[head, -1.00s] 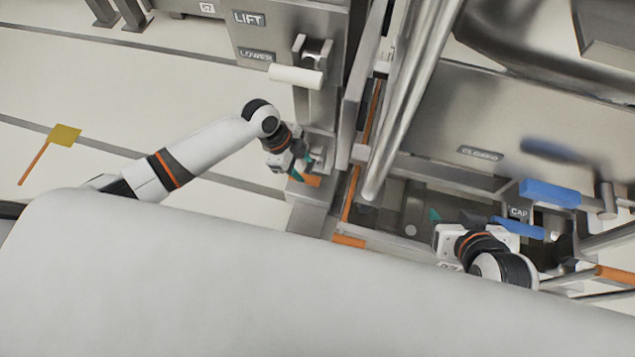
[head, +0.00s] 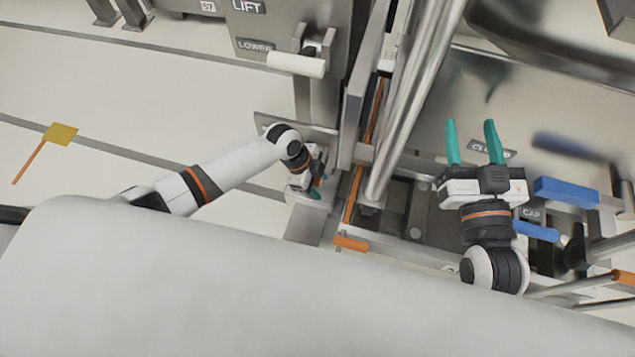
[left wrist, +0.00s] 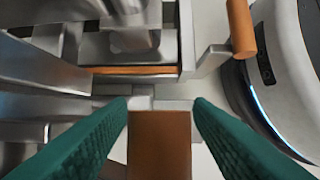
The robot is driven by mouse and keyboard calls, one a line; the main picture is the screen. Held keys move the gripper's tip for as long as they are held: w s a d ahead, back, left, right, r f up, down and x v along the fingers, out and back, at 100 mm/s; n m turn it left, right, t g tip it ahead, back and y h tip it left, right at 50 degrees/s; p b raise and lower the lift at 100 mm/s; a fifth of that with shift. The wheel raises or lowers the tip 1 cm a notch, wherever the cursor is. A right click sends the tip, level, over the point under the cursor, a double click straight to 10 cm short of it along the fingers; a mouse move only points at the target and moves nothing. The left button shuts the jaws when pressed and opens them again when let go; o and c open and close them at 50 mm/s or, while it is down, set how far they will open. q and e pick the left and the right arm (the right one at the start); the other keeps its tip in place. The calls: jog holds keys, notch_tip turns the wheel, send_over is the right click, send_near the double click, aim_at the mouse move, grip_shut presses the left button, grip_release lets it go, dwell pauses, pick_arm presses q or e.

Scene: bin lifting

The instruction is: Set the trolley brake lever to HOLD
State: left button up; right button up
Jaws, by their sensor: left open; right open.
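My left gripper (head: 316,188) is low beside the trolley frame in the head view, its teal fingers partly hidden by its own body. In the left wrist view its open fingers (left wrist: 160,105) stand on either side of an orange-brown block (left wrist: 160,145), with gaps visible. This block may be the brake lever's grip; no HOLD label is readable. A second orange grip (head: 350,243) sticks out at the frame's lower end and also shows in the left wrist view (left wrist: 241,28). My right gripper (head: 472,140) is open and empty, fingers pointing up the picture, in front of the steel panel.
A LIFT/LOWER panel (head: 262,25) with a white handle (head: 296,64) stands above my left gripper. A thick steel tube (head: 415,100) runs between my arms. Blue handles (head: 566,192) and a CAP label (head: 532,212) are right of my right gripper.

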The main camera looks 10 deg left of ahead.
pick_arm(q)
jog(key=shift+f, duration=0.15)
pick_arm(e)
jog(key=shift+r, duration=0.25)
pick_arm(q)
grip_shut()
